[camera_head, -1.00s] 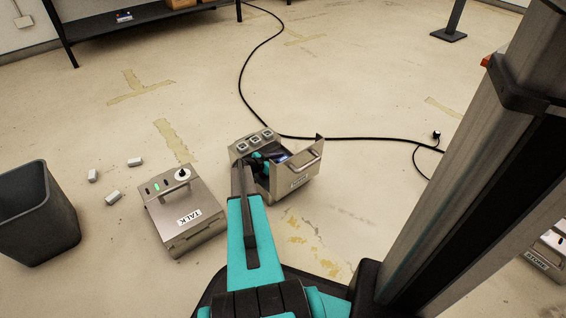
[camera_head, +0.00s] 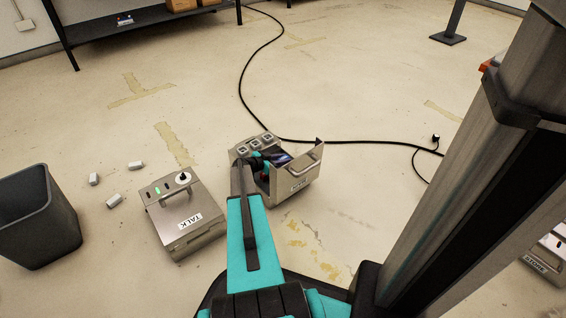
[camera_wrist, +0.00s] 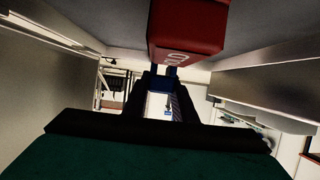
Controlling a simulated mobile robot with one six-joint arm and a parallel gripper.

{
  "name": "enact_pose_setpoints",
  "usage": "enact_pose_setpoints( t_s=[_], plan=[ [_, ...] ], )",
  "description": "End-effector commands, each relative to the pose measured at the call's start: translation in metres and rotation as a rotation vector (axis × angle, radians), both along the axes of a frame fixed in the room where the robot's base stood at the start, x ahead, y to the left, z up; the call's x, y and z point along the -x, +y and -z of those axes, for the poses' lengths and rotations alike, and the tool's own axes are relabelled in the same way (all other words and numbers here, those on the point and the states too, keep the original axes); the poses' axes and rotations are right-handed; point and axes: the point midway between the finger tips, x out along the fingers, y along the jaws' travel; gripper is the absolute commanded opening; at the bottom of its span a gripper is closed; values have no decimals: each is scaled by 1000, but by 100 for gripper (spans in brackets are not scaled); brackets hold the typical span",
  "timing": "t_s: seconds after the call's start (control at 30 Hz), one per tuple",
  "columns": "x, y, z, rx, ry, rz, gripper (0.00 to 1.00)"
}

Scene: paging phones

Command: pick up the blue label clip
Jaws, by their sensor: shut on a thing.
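My gripper (camera_wrist: 172,92) reaches into the open metal box (camera_head: 297,183). In the wrist view its dark fingers are closed on a small blue piece, the blue label clip (camera_wrist: 161,83). The clip is mostly hidden between the fingers and against the red block. The red block (camera_wrist: 187,30) with a white mark sits just above the fingertips; I cannot tell whether they touch. In the head view my arm hides most of the fingertips and I cannot make out the clip there.
The TALK box (camera_head: 187,222) stands left of the open box. Several small white blocks (camera_head: 135,165) lie near a dark bin (camera_head: 35,215). A black cable (camera_head: 345,139) runs behind the open box. The floor beyond is mostly clear.

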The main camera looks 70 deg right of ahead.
Motion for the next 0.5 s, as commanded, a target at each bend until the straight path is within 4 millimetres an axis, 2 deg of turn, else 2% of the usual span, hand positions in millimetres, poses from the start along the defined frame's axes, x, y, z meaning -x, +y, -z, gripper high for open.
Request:
enact_pose_setpoints(
  t_s=[0.03,0.2,0.33,0.5],
  plan=[
    [0,0,-13,2,-1,1,3],
    [0,1,-40,2,-1,-1,3],
    [0,0,-58,2,-1,0,3],
    [0,0,-69,0,-1,0,3]
  ],
)
